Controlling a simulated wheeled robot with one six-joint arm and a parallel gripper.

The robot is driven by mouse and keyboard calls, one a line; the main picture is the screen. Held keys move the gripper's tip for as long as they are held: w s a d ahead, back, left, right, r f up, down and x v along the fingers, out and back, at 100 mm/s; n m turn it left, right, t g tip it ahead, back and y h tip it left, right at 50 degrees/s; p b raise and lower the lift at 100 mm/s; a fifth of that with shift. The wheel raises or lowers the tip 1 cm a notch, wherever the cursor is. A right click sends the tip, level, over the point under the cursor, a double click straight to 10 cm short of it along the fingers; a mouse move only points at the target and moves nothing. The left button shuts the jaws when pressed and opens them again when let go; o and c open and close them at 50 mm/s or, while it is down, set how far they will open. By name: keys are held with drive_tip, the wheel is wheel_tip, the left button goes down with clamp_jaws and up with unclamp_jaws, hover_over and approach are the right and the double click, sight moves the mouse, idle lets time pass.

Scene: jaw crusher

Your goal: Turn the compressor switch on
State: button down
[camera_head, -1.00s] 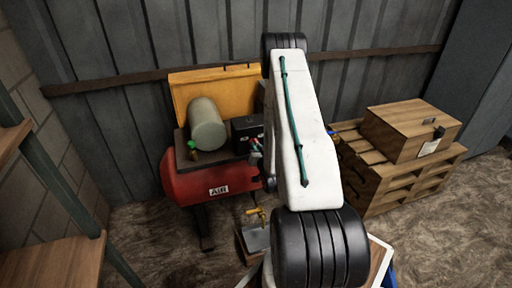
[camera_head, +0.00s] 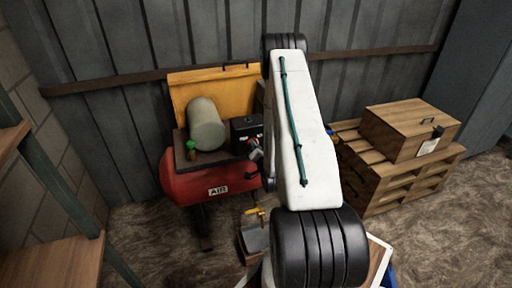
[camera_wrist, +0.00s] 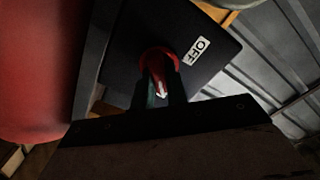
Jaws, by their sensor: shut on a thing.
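The red compressor (camera_head: 205,182), marked AIR, stands against the back wall with a black switch box (camera_head: 240,125) on its right side. In the wrist view the box's black panel (camera_wrist: 215,38) carries a white OFF label (camera_wrist: 196,51) and a round red switch knob (camera_wrist: 157,61) with a white arrow. The arrow points toward the bottom of that picture, away from the OFF label. My gripper (camera_wrist: 160,93) is shut on the knob, with a dark finger at each side. In the head view my gripper (camera_head: 256,153) is small and partly hidden by my arm at the box.
A wooden crate (camera_head: 405,135) sits on pallets (camera_head: 400,185) at the right. A wooden shelf (camera_head: 45,262) stands at the near left. A grey item with a yellow handle (camera_head: 255,238) is on the floor below the compressor.

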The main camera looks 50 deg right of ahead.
drive_tip(key=shift+s+f, duration=0.1)
drive_tip(key=c, duration=1.4)
unclamp_jaws()
drive_tip(key=v, duration=0.7)
drive_tip(key=shift+s+a, duration=0.2)
drive_tip(key=shift+s, duration=0.15)
